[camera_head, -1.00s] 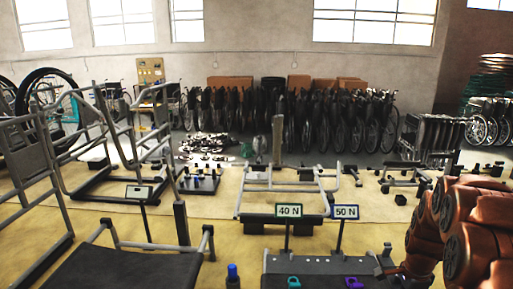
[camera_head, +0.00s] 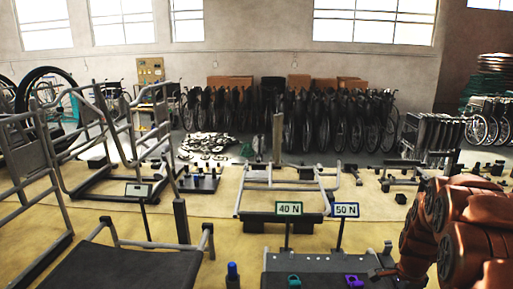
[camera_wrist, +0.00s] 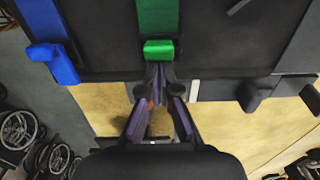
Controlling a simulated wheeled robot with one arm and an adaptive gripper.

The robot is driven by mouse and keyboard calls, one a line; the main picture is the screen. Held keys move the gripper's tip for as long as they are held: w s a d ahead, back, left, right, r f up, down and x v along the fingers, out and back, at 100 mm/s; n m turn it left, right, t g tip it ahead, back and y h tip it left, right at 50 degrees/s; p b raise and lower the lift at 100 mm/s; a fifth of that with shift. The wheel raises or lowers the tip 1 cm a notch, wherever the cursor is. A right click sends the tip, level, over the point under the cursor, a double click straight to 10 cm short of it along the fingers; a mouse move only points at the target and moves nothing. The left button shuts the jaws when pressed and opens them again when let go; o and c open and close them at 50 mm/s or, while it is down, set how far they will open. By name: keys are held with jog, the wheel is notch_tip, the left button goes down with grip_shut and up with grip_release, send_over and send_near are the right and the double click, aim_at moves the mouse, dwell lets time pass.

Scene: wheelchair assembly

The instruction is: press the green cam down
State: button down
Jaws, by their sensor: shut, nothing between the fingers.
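The green cam (camera_wrist: 159,50) is a small bright green block at the lower end of a green strip, at the top middle of the wrist view. In the head view, a small teal-green piece (camera_head: 293,280) sits on the dark plate below the 40 N sign. My gripper (camera_wrist: 160,88) is shut and empty; its fingers meet just below the green cam in the wrist view. I cannot tell whether the fingertips touch it. The blue cam (camera_wrist: 52,62) is to its left. In the head view a purple piece (camera_head: 354,280) sits below the 50 N sign.
The dark plate (camera_head: 323,264) carries both pieces. The 40 N sign (camera_head: 289,209) and 50 N sign (camera_head: 345,210) stand on thin posts behind it. A bottle-like blue-topped post (camera_head: 232,272) is to its left. Wheelchair frames (camera_head: 135,150) stand at the left.

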jog(key=shift+a+f, duration=0.25)
jog(key=shift+r, duration=0.1)
notch_tip(320, 180, up, 8)
jog(key=shift+p, duration=0.35)
dwell(1.1)
jog(key=shift+a, duration=0.1)
